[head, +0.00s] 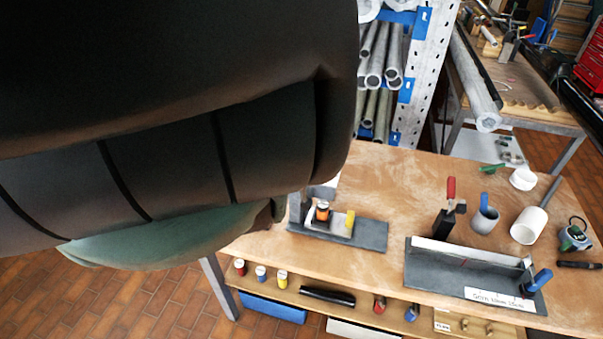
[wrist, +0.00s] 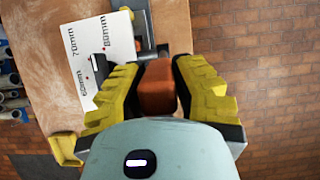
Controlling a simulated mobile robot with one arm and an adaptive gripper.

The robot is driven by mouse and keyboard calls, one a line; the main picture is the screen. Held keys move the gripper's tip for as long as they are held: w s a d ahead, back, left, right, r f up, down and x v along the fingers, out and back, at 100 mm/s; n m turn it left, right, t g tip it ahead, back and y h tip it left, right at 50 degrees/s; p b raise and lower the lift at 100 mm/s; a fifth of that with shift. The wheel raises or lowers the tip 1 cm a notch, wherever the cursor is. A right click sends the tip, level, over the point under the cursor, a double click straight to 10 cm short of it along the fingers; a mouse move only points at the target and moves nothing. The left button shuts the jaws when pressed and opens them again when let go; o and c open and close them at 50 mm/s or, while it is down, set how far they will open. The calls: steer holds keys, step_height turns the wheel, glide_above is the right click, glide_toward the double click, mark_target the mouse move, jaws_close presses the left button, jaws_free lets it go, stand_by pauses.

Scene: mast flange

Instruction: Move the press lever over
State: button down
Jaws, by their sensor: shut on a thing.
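The press lever's grip is an orange-brown block (wrist: 157,92) in the middle of the wrist view. A dark and metal part (wrist: 145,55) shows at its upper end. My gripper (wrist: 158,72) has yellow ridged fingers, one on each side of the block, and is shut on it. A white card (wrist: 101,52) with red marks and millimetre figures lies just left of the upper end. In the head view my dark arm covers the left side, and the lever and my fingertips cannot be made out.
In the head view, the wooden bench (head: 385,185) holds a small grey fixture (head: 370,236) and a larger grey tray (head: 440,272). A red-handled clamp (head: 449,208), a white cylinder (head: 528,225) and a tape measure (head: 575,236) stand nearby. A pipe rack (head: 382,65) is behind. Brick floor (wrist: 270,75) lies right in the wrist view.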

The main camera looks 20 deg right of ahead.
steer(key=shift+a, duration=0.1)
steer(key=c, duration=0.7)
jaws_free()
steer(key=shift+c, duration=0.2)
steer(key=v, duration=1.2)
steer(key=shift+w+a+f, duration=0.1)
steer(key=shift+w, duration=0.05)
